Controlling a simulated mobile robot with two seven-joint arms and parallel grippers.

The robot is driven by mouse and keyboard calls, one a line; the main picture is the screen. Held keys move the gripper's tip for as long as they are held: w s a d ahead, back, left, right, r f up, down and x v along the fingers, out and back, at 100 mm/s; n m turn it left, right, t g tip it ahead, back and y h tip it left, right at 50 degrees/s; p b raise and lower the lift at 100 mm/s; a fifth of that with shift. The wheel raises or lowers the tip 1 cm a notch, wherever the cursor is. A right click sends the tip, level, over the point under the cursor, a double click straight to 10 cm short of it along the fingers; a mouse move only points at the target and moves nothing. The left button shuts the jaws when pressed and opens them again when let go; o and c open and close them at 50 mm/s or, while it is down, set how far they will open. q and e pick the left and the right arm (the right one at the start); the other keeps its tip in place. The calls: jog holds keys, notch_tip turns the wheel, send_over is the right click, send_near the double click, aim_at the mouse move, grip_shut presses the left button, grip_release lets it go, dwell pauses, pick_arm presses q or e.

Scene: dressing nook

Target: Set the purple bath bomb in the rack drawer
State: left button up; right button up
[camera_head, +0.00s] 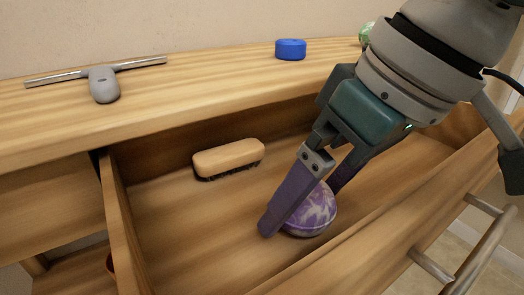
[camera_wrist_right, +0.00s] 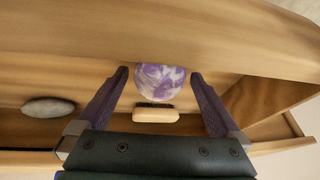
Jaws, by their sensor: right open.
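The purple and white marbled bath bomb (camera_head: 312,213) rests on the floor of the open rack drawer (camera_head: 165,235). My right gripper (camera_head: 302,208) reaches down into the drawer with its purple fingers on either side of the bath bomb. The near finger hides part of the ball. In the right wrist view the bath bomb (camera_wrist_right: 160,82) sits between the open fingertips, with a gap showing on each side. My left gripper is not in view.
A wooden brush (camera_head: 229,158) lies in the drawer behind the bath bomb. On the rack top are a grey-handled squeegee (camera_head: 104,84), a blue round item (camera_head: 290,49) and a green item (camera_head: 366,34) partly hidden by my arm. The drawer's left floor is clear.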

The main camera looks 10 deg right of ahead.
jog(key=shift+r, duration=0.2)
jog(key=p+v, duration=0.4)
jog(key=v, duration=0.8)
jog(key=shift+p, duration=0.4)
jog(key=shift+a, duration=0.1)
